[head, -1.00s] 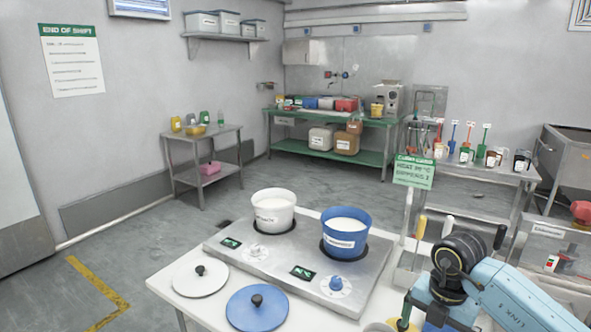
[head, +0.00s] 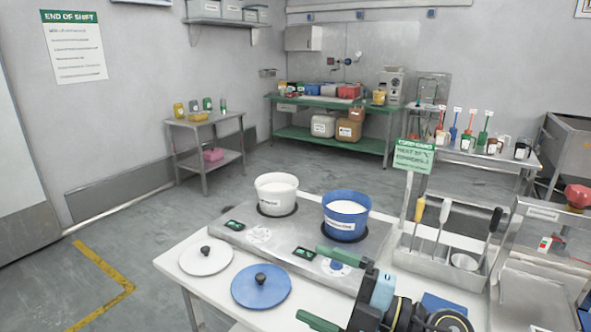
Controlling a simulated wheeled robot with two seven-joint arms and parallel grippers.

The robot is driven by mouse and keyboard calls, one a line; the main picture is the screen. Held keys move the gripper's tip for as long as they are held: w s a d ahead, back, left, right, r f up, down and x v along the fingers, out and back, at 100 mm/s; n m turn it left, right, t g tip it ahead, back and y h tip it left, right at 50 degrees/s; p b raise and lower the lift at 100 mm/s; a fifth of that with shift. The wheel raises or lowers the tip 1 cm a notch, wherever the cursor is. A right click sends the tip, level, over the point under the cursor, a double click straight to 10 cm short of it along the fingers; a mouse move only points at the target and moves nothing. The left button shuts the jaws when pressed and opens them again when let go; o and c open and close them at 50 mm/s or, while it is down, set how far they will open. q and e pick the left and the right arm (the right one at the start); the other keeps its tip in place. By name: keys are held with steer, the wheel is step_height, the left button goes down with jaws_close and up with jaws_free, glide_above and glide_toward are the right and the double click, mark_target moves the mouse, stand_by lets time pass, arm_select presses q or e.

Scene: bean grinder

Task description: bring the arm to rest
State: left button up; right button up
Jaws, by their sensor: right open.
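My right gripper (head: 312,284) is at the bottom of the head view, with its two green fingers spread apart and nothing between them. It is in front of the steel hot plate (head: 228,231), to the right of the blue lid (head: 275,292). One finger overlaps the hot plate's front edge in the picture; I cannot tell if they touch. A white pot (head: 276,205) and a blue pot (head: 345,228) with white contents stand uncovered on the hot plate. My left gripper is not in view.
A white lid (head: 190,258) lies left of the blue lid on the white table. A steel tool holder (head: 425,266) with upright tools and a green sign (head: 413,157) stand at the right. Shelves and benches are farther back. The floor at left is clear.

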steer(key=w+d+r+m+t+h, duration=0.1)
steer(key=w+d+m+t+h, duration=0.1)
steer(key=d+m+t+h, duration=1.25)
steer(key=s+d+f+m+g+h, duration=0.2)
steer(key=f+m+g, duration=0.2)
steer(key=f+m, duration=0.1)
steer(key=s+d+f+m+g+h, duration=0.2)
steer(key=s+f+m+g+h, duration=0.1)
steer(key=f+m, duration=0.2)
steer(key=s+f+g+y, duration=0.1)
steer(key=s+f+g, duration=0.5)
steer(key=s, duration=0.4)
steer(key=s+f+g+y, duration=0.1)
steer(key=s+f+g, duration=0.55)
steer(key=s, duration=0.35)
step_height(320, 180, down, 26)
steer(key=s+g, duration=0.1)
steer(key=s, duration=0.2)
steer(key=s+d+f+g, duration=0.1)
steer(key=s+d+f, duration=0.1)
steer(key=s+f, duration=1.2)
steer(key=shift+s, duration=0.65)
